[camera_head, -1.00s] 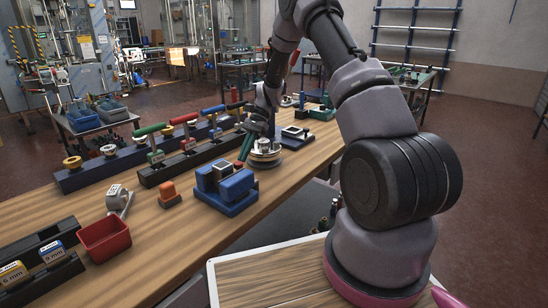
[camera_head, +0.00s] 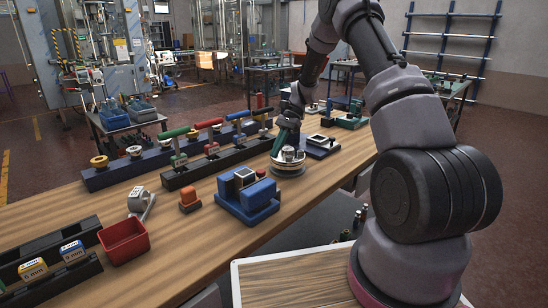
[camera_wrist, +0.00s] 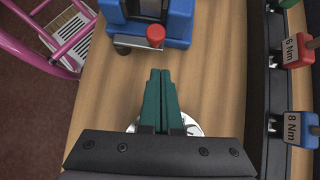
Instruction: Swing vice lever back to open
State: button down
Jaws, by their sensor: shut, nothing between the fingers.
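The blue vice (camera_head: 262,196) stands on the wooden bench with a grey block (camera_head: 244,177) between its jaws. In the head view the red knob (camera_head: 260,172) shows at the vice's far side. My gripper (camera_wrist: 160,73) has its green fingers shut together, empty, pointing towards the vice with bare bench between them and the knob. In the head view my gripper (camera_head: 277,152) is beside a round metal fixture.
The round metal fixture (camera_head: 288,168) lies just beyond the vice, partly under my fingers. A black rack (camera_head: 186,180) of torque tools runs along the left.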

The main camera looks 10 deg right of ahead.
jog(key=v, duration=0.8)
jog(key=shift+w, duration=0.2)
jog(key=shift+a, duration=0.1)
jog(key=s+r+n+t+h, duration=0.1)
jog(key=s+r+n+t, duration=0.15)
jog(key=s+r, duration=0.5)
jog(key=s+r+n+t+h, duration=0.1)
jog(key=s+r+t+h, duration=0.3)
jog(key=r, duration=0.7)
jog(key=s+d+r+n+t, duration=0.1)
jog(key=s+r+t, duration=0.2)
jog(key=s, duration=0.7)
jog(key=s+d+r+n+t, duration=0.1)
jog(key=s+d+r+t, duration=0.1)
jog(key=s, duration=0.8)
jog(key=shift+s+r+t, duration=0.15)
jog(key=shift+r+t, duration=0.3)
jog(key=shift+n, duration=0.25)
